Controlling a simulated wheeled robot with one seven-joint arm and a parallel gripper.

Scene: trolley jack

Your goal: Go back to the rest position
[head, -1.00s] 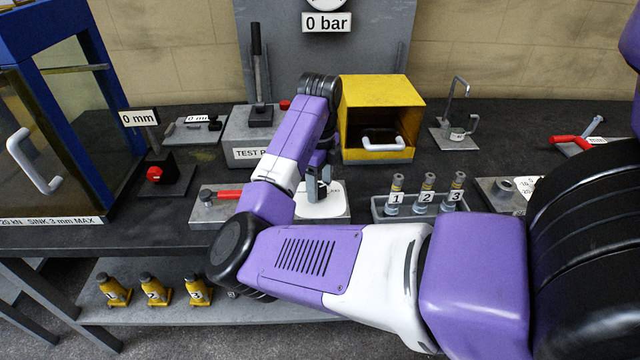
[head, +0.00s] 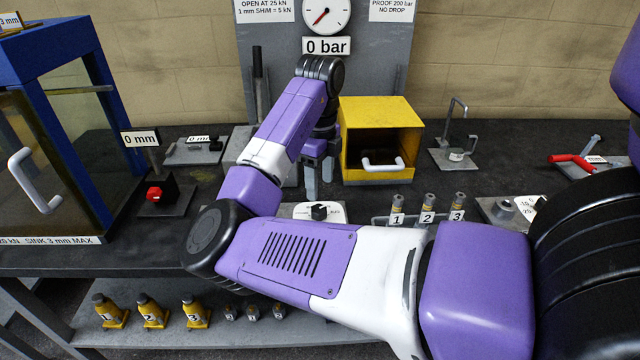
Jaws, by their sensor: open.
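My gripper (head: 319,180) points down above the bench, in front of the left side of the yellow box. Its two fingers are apart with nothing seen between them.
The yellow box (head: 382,108) with a white handle stands behind. A rack holds cylinders numbered 1, 2 and 3 (head: 427,208). A blue-framed cabinet (head: 100,60) stands at left. Yellow jacks (head: 152,312) sit on the lower shelf. The gauge sign (head: 327,46) reads 0 bar.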

